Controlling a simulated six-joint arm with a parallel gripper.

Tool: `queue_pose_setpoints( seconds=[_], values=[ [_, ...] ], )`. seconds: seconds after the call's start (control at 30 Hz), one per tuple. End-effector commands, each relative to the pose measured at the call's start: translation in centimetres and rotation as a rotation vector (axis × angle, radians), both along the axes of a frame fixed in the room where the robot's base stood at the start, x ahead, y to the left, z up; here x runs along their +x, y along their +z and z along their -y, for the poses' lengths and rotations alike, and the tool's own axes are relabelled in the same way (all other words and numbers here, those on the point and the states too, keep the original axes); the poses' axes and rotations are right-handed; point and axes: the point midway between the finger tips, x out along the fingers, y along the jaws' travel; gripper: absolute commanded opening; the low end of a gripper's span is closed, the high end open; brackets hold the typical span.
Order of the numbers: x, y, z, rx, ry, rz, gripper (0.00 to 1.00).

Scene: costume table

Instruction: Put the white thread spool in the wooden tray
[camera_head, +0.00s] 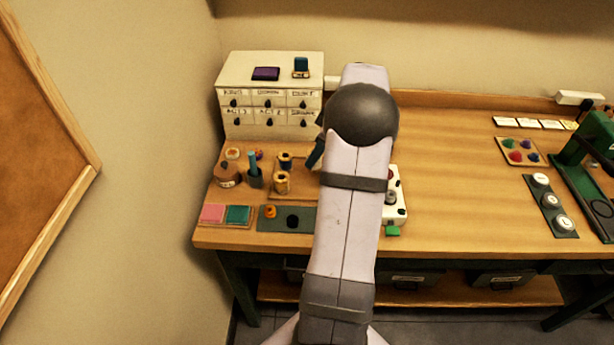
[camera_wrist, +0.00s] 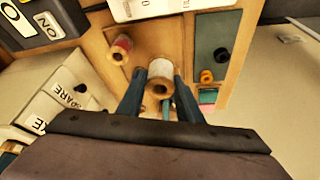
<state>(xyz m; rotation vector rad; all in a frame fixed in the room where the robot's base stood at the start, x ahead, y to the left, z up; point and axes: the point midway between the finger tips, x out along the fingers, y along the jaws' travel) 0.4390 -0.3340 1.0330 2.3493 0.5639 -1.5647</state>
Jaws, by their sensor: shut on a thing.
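My gripper (camera_wrist: 160,88) is shut on the white thread spool (camera_wrist: 161,70), with one dark finger on each side of it. The spool's brown end with its hole faces the wrist camera. A brown wooden surface that looks like the wooden tray (camera_wrist: 148,42) shows behind it, with a red thread spool (camera_wrist: 121,47) on it. I cannot tell the gap beneath the white spool. In the head view my arm hides the white spool, and only part of my gripper (camera_head: 316,152) shows beside the arm.
Pink and teal pads (camera_head: 226,214) lie at the front edge.

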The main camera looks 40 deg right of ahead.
Motion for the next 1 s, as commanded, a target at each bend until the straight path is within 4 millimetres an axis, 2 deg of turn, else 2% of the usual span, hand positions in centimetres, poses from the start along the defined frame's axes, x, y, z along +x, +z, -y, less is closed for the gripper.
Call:
queue_pose_setpoints(
  seconds=[0.3,0.63,0.87,1.0],
  values=[
    [-0.1,-4.4,-0.1,0.003,-0.002,-0.003,0.1],
    [0.0,-5.7,0.0,0.001,-0.002,-0.002,0.1],
    [0.0,-8.3,-0.1,0.003,-0.003,-0.002,0.1],
    [0.0,-9.0,0.0,0.0,-0.002,-0.001,0.1]
  ],
)
